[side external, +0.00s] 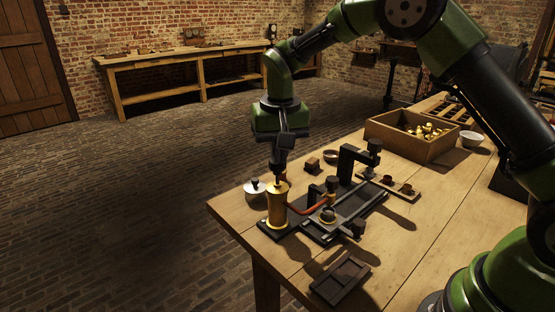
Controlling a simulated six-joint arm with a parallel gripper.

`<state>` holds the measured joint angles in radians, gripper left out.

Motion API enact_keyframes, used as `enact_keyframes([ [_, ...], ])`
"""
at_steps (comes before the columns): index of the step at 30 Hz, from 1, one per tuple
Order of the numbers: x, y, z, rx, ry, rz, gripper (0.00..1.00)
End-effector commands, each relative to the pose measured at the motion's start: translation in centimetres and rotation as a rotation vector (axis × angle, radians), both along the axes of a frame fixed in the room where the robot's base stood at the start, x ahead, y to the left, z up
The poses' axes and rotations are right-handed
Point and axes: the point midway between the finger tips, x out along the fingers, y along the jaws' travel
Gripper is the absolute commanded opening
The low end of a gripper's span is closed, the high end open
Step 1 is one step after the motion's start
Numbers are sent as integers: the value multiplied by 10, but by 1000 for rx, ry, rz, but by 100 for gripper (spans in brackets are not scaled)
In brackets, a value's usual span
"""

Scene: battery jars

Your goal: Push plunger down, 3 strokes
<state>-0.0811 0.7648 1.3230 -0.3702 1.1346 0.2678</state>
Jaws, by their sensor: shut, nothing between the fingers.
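A brass pump cylinder (277,208) stands upright on a dark base near the table's front left corner. My gripper (281,176) points straight down over the top of the cylinder, with its fingers shut and empty. The fingertips are at or just above the cylinder's top. The plunger is small and mostly hidden there, so I cannot tell its height or whether I touch it. A red-brown hose (308,208) runs from the cylinder to the dark fixture (340,215) on its right.
A wooden crate (392,141) of brass parts, a small tray (398,187) and a white bowl (471,140) lie farther back. A dark slotted block (340,278) lies in front. The table's left edge is near.

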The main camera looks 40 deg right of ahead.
Motion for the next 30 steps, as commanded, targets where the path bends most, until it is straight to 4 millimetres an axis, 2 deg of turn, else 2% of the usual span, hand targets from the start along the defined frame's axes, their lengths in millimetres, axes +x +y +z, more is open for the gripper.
enact_keyframes([
  [5, -1, 0, -20, -1, 4, 1, 0],
  [11, -2, 1, -18, -1, 1, 1, 0],
  [19, -27, 13, -9, 0, 3, 1, 0],
  [30, -27, 14, -5, 0, -1, 0, 0],
])
